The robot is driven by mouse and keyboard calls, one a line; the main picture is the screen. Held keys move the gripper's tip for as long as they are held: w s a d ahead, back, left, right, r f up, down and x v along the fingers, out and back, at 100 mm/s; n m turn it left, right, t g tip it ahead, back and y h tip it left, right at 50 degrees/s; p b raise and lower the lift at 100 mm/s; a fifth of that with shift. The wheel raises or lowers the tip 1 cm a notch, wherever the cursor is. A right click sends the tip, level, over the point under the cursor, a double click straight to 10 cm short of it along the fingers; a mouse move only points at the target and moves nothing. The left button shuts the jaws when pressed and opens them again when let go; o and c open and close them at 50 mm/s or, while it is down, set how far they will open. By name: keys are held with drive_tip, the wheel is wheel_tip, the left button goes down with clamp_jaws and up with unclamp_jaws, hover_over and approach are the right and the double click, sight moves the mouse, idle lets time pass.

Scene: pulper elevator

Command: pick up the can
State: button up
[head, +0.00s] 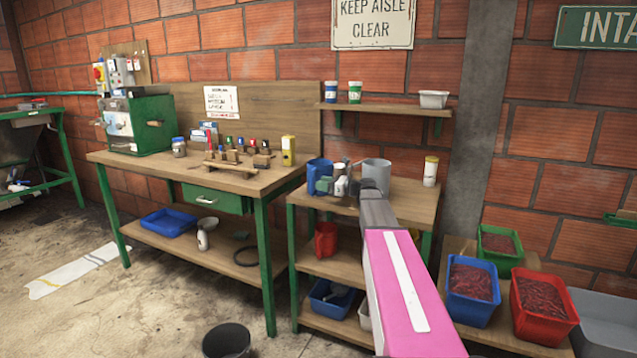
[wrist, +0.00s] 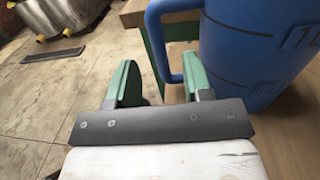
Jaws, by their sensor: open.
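My gripper (wrist: 160,80) is open, with two green fingers apart and nothing held between them. In the head view it is small, at the left part of the small table, close to a blue jug (head: 318,172). In the wrist view the jug (wrist: 262,50) fills the upper right, and its handle (wrist: 157,45) shows beyond the gap between the fingers. Contact cannot be told. A white can-like container with a yellow top (head: 430,171) stands upright at the table's right, apart from my gripper. A yellow can-like container (head: 288,151) stands on the bench. Which is the can is unclear.
A grey container (head: 376,173) stands on the small table (head: 408,205) beside my arm. The workbench (head: 240,185) at left holds small tools and a green machine (head: 138,122). Crates (head: 540,318) stand low at right. A black bucket (head: 227,342) is on the floor.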

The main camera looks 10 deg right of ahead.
sight(312, 192)
drive_tip(key=shift+x, duration=2.55)
clamp_jaws()
drive_tip(key=shift+r, duration=0.1)
